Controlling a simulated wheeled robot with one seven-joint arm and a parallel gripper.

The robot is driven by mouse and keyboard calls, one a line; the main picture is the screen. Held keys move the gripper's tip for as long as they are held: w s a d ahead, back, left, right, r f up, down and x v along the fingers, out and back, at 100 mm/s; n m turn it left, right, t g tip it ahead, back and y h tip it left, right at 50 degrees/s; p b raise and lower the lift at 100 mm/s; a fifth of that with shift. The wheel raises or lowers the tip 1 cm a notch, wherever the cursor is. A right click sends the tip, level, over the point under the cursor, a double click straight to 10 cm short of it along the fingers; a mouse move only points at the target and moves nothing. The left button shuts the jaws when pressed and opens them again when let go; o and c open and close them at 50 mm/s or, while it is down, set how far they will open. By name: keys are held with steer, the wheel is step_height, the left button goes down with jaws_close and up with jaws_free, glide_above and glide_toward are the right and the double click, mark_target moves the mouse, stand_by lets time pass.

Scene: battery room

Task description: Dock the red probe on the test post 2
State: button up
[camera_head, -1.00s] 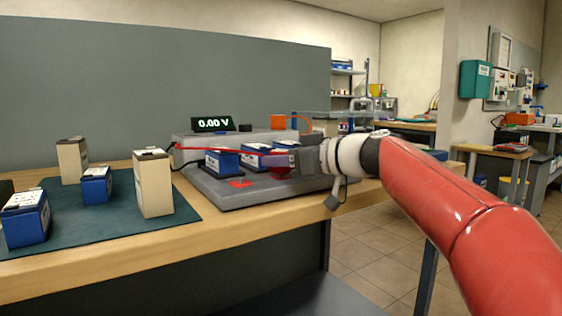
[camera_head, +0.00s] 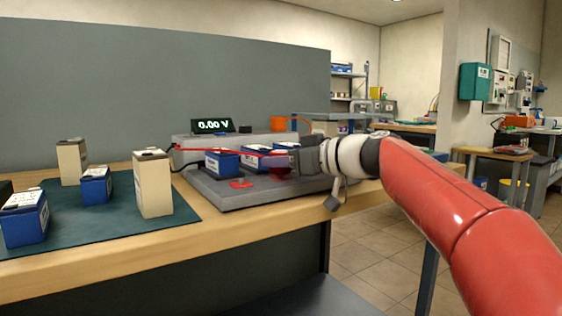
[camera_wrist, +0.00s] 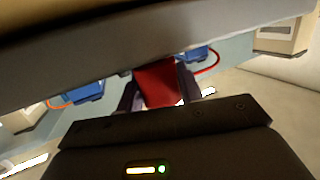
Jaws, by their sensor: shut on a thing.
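My gripper (camera_head: 282,162) is at the right part of the grey test bench (camera_head: 205,193), shut on the red probe (camera_head: 281,174). The probe also shows between the two fingers in the wrist view (camera_wrist: 158,85). A red cable (camera_head: 222,150) runs left from the gripper side to the bench. Several blue batteries (camera_head: 222,161) stand on the bench, partly behind the gripper. The voltage display (camera_head: 212,125) reads 0.00 V. I cannot tell which post is test post 2, or whether the probe touches anything.
A red patch (camera_head: 241,184) lies on the bench front. A dark green mat (camera_head: 100,232) at the left holds blue and beige batteries, including a tall beige one (camera_head: 153,184). An orange object (camera_head: 278,124) stands at the back.

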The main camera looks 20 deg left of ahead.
steer(key=shift+f+b, duration=0.65)
steer(key=o, duration=0.7)
steer(key=shift+b+v, duration=1.5)
steer(key=shift+v, duration=1.35)
steer(key=shift+b+v, duration=0.85)
steer(key=shift+v, duration=1.8)
steer(key=shift+d, duration=0.1)
